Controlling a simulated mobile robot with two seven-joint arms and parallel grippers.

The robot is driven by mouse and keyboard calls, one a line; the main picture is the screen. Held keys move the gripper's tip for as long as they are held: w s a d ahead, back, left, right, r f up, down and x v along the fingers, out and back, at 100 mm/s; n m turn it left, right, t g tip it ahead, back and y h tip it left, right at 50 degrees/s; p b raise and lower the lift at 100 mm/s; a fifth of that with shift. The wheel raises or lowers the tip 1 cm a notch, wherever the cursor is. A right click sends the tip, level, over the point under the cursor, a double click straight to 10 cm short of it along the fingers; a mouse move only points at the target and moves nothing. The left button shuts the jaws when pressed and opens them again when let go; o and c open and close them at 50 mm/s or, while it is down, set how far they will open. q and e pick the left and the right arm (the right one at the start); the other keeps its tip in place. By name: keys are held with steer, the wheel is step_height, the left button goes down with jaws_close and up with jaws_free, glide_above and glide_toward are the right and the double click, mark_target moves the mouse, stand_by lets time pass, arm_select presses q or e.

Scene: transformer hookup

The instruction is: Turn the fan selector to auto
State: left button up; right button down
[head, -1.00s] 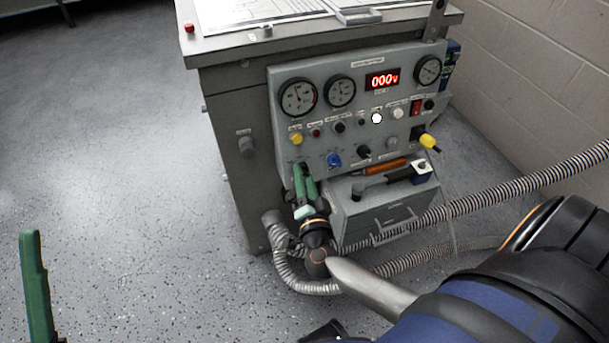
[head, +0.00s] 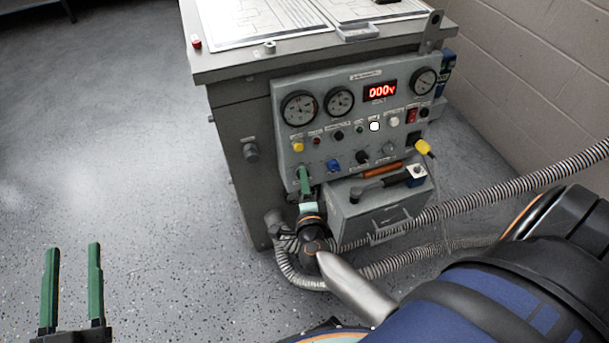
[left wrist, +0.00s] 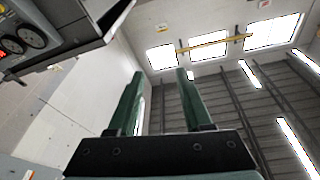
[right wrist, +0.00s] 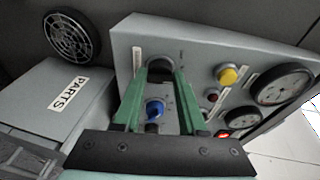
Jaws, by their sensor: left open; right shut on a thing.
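A grey control panel (head: 350,146) on the cabinet's front carries gauges, lamps and knobs. My right gripper (head: 304,176) is at its lower left corner. In the right wrist view, my right gripper (right wrist: 160,76) has its green fingertips on both sides of a dark selector knob (right wrist: 160,66), shut on it. I take this as the fan selector, but its small label is unreadable. The gripper hides this knob in the head view. A blue knob (right wrist: 154,108) sits beside it, also in the head view (head: 333,165). My left gripper (head: 72,272) is open and empty, away from the panel.
A grey parts box (head: 380,211) stands below the panel, with tools on top. A ribbed hose (head: 500,192) runs below and to the right of the panel. A yellow plug (head: 423,147) sticks out at the panel's right. The floor at left is clear.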

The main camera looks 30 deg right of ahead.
arm_select(q)
steer(key=shift+f, duration=0.45)
arm_select(e)
steer(key=shift+c, duration=2.3)
jaws_free()
arm_select(q)
steer(key=shift+w, duration=0.1)
